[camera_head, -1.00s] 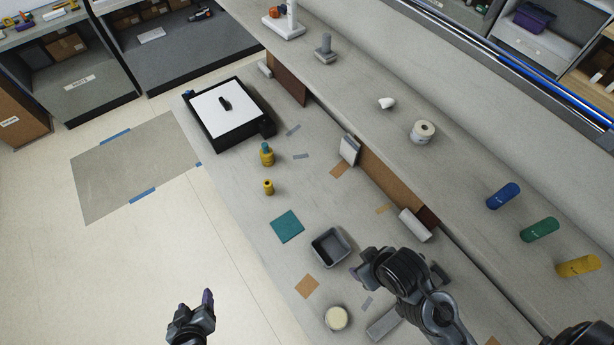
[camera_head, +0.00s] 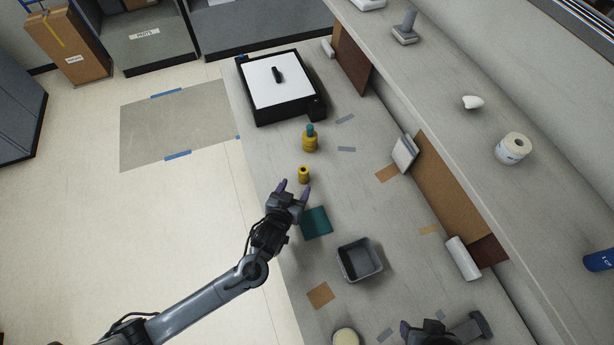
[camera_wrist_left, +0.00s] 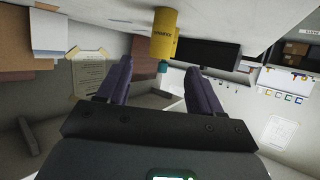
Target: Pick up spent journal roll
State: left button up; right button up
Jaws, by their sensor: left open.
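A small yellow roll (camera_head: 304,174) with a dark hole in its top stands upright on the counter, most likely the spent journal roll. In the left wrist view, which is upside down, it is a labelled yellow cylinder (camera_wrist_left: 164,34) just beyond the fingers, roughly between their lines. My left gripper (camera_head: 293,188) is open and empty, its purple-tipped fingers close in front of the roll. I cannot tell whether they touch it. Part of my right arm (camera_head: 425,331) shows at the bottom edge; its fingers are not clear.
A yellow bottle with a teal top (camera_head: 309,141) stands just behind the roll. A teal pad (camera_head: 316,222) and a grey bin (camera_head: 344,268) lie nearer. A black box with a white top (camera_head: 247,98) is farther back. A raised shelf (camera_head: 450,70) runs along the right.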

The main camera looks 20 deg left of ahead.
aim_at(302, 175)
pick_arm(q)
jog(key=shift+p+x, duration=0.3)
jog(key=shift+x, duration=4.3)
jog(key=shift+r, duration=0.1)
jog(key=shift+c, duration=0.5)
jog(key=c, duration=1)
jog(key=shift+r, duration=0.1)
